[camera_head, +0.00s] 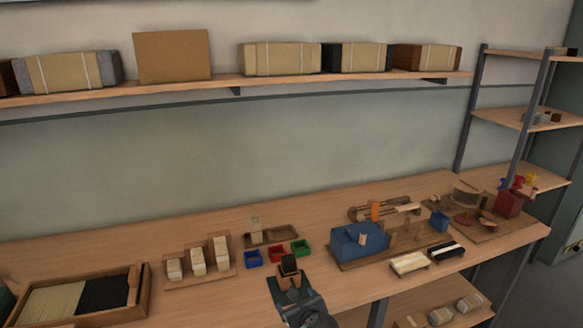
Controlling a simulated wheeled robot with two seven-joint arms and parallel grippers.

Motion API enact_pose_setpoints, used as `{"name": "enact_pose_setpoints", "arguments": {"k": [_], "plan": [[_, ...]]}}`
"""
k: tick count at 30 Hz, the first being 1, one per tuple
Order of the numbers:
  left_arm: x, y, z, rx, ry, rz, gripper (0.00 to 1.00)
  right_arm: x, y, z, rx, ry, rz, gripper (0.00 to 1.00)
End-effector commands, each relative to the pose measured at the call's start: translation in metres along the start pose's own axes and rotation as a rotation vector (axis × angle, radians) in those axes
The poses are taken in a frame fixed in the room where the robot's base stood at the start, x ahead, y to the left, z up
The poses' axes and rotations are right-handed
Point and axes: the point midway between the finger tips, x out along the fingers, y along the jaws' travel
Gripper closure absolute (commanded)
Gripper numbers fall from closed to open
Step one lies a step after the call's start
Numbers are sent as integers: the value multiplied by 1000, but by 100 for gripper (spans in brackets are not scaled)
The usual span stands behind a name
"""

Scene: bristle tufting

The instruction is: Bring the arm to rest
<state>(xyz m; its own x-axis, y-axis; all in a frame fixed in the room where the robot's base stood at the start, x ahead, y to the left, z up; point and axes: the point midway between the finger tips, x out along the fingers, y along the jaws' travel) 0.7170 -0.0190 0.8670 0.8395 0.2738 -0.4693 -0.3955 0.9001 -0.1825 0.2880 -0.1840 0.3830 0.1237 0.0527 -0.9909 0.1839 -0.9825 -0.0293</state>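One gripper of mine, which I take to be the right one (289,270), shows at the bottom centre, its arm coming up from the lower right. It is over the front part of the workbench (200,290), just in front of the small coloured bins. Dark and brown parts show at its tip. I cannot tell whether they are fingers or a held piece, nor whether the gripper is open or shut. My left gripper is not in view.
Close ahead are a blue bin (252,258), a red bin (277,259) and a green bin (300,247). Left are a rack of pale blocks (227,270) and a bristle tray (141,296). Right is a blue machine (350,245). A shelf (180,94) holds bundles above.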

Motion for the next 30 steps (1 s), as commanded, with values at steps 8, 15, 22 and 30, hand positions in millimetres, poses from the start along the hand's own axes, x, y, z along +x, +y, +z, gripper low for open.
{"name": "enact_pose_setpoints", "arguments": {"k": [8,15,22,30], "plan": [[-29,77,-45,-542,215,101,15,0,0,-1,0,2,0,64],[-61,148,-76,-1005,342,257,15,-1,1,-3,0,4,1,64],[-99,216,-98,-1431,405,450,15,-1,1,-3,0,4,1,64],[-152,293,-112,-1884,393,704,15,-1,1,-3,-1,4,1,64]]}}
